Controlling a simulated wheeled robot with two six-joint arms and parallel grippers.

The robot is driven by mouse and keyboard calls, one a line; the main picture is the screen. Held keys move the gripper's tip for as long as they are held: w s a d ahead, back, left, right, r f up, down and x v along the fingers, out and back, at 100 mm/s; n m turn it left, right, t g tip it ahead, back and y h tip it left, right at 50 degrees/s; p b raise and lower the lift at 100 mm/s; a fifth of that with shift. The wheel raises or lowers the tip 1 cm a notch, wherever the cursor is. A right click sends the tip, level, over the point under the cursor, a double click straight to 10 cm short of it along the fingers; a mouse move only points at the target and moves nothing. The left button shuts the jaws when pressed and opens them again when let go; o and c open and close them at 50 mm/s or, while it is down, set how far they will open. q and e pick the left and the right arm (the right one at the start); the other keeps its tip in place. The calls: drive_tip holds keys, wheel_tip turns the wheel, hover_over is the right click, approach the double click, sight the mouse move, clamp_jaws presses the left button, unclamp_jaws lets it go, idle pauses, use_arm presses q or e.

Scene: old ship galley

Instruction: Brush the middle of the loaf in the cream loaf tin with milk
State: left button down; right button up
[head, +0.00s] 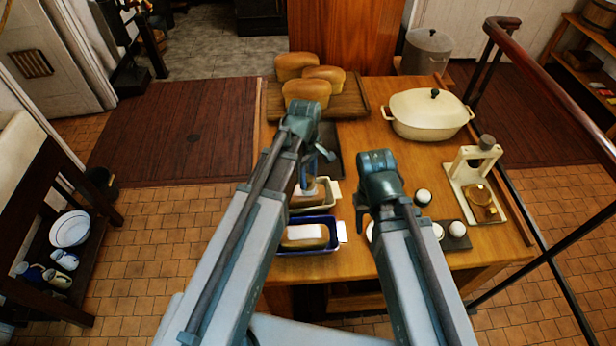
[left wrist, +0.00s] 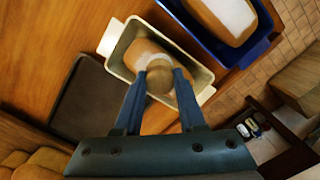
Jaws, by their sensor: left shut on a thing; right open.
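The cream loaf tin (left wrist: 203,75) holds a tan loaf (left wrist: 141,50); in the head view the tin (head: 333,190) is partly behind my left arm. My left gripper (head: 311,172) is over this tin, shut on a brush with a round wooden top (left wrist: 161,80). The brush stands over the middle of the loaf, with pale bristles partly showing; I cannot tell whether they touch. A whitish patch shows on the loaf beside the brush. My right gripper (head: 367,207) is open and empty, right of the tins. No milk is clearly recognisable; a white rim shows partly behind the right gripper.
A blue tin (head: 331,222) with a white-topped loaf (head: 304,236) stands in front of the cream tin. Baked loaves (head: 306,92) lie on a board at the back. A cream casserole (head: 428,113), a press (head: 478,180) and small white items (head: 458,229) are at right.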

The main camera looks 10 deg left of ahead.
sight(309, 178)
use_arm(q)
drive_tip(key=shift+r+p, duration=1.9)
drive_tip(key=shift+r, duration=0.45)
wheel_tip(309, 178, up, 3)
drive_tip(key=p, duration=0.3)
drive_tip(key=shift+f, duration=0.15)
